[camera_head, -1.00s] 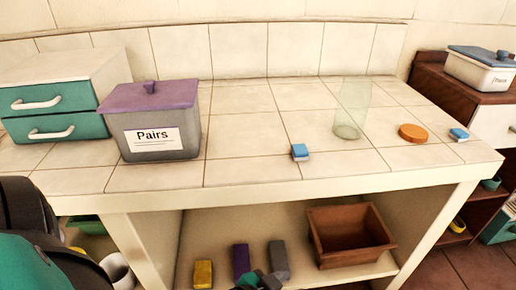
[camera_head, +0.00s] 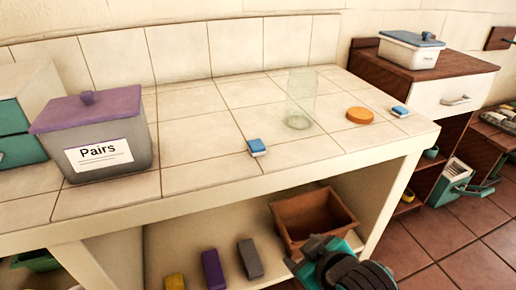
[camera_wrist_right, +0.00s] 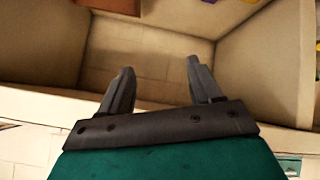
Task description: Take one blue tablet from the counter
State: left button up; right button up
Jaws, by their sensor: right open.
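One tablet (camera_head: 257,147) is near the front edge at the middle. The other tablet (camera_head: 400,111) is at the right end, beside an orange disc. My right gripper (camera_head: 305,253) is low in front of the shelf under the counter, below and apart from both tablets. In the right wrist view its fingers (camera_wrist_right: 160,72) are spread with nothing between them. No tablet can be made out in that view. My left gripper is not in view.
A clear glass (camera_head: 300,108) and an orange disc (camera_head: 360,116) stand between the tablets. A grey "Pairs" box (camera_head: 108,157) with purple lid is at left. The lower shelf holds a brown bin (camera_head: 300,232) and several blocks. A wooden cabinet (camera_head: 415,70) stands right.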

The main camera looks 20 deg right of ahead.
jog(key=w+a+r+n+t, duration=0.3)
jog(key=w+r+n+t, duration=0.3)
jog(key=w+r, duration=0.5)
jog(key=a+r+n+t+y, duration=0.35)
jog(key=r+n, duration=0.25)
jog(key=r, duration=0.3)
jog(key=a+r+n+t+y, duration=0.3)
jog(key=r+n+y, duration=0.25)
jog(key=r, duration=0.25)
jog(key=s+a+r+n+g+y, duration=0.3)
jog(key=s+a+n+g+y, duration=0.5)
jog(key=n, duration=1)
jog(key=s+a+r+n+g+y, duration=0.2)
jog(key=a+r+n+g+y, duration=0.3)
jog(key=n+g, duration=1)
jog(key=n+t+h, duration=0.7)
jog(key=n+h, duration=1)
jog(key=h, duration=0.5)
send_near(256, 143)
jog(key=b+x, duration=0.1)
jog(key=x, duration=0.1)
jog(key=shift+w+a+f, duration=0.15)
jog(key=shift+f, duration=0.1)
jog(key=shift+b+x, duration=0.55)
jog(key=shift+x, duration=2.4)
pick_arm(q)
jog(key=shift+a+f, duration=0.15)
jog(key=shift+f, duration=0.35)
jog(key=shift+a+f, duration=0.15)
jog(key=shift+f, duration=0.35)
